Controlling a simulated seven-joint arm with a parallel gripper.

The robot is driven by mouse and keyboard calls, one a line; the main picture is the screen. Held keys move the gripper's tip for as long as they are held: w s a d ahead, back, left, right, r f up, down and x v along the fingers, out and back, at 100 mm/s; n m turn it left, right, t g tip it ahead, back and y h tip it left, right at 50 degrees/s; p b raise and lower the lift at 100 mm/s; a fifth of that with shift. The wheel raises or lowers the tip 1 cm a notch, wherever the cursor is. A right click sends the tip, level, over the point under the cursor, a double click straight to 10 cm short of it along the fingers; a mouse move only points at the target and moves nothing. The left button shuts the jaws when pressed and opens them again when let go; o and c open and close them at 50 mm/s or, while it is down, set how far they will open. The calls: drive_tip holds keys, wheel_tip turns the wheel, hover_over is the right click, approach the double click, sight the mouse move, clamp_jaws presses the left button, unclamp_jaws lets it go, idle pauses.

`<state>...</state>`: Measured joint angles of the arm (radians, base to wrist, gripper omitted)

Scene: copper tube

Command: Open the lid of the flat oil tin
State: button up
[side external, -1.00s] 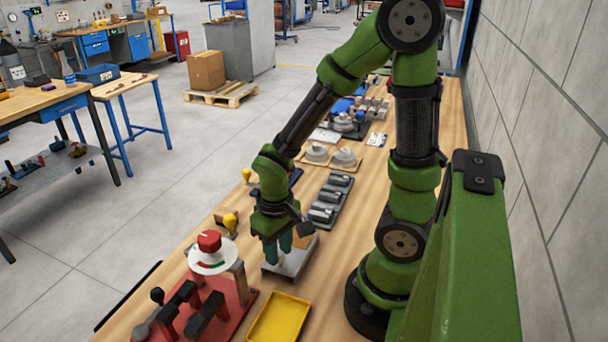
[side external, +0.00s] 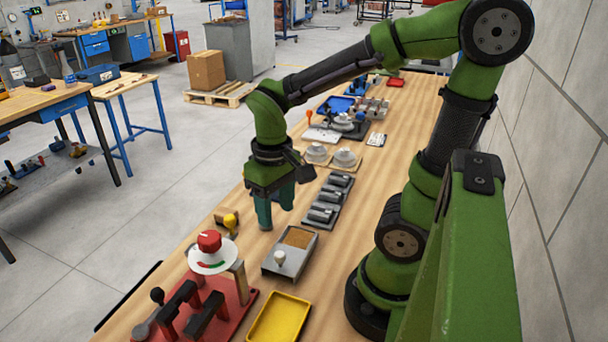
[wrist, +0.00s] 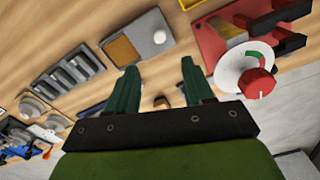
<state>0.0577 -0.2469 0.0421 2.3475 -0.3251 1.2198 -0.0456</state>
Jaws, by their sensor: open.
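The flat oil tin (side external: 269,263) is a shallow grey box on the bench, and it also shows in the wrist view (wrist: 144,27). A pale round knob (side external: 280,258) stands on the grey plate at its near end, and shows in the wrist view (wrist: 159,37). At the far end a brown area (side external: 298,237) is uncovered. My gripper (side external: 276,209) is open and empty, above and behind the tin to the left, apart from it. In the wrist view its two green fingers (wrist: 159,68) are spread, with the tin beyond them.
A red fixture with a white dial and red knob (side external: 209,241) stands left of the tin. A yellow tray (side external: 278,320) lies in front. A rack of grey cylinders (side external: 326,202) and two round pieces on a tray (side external: 331,156) are behind. A yellow-knobbed piece (side external: 230,221) is near the left edge.

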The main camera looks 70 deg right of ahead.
wheel_tip(320, 180, up, 6)
drive_tip(key=shift+f, duration=0.1)
idle(0.4)
drive_tip(key=a+r+t, duration=0.1)
drive_tip(key=t, duration=0.1)
drive_tip(key=a+t+y, duration=0.1)
drive_tip(key=t, duration=0.1)
drive_tip(key=a+r+t+y, duration=0.1)
drive_tip(key=t, duration=0.2)
drive_tip(key=shift+w+a+r, duration=0.15)
drive_tip(key=shift+a+r, duration=0.1)
drive_tip(key=shift+r, duration=0.05)
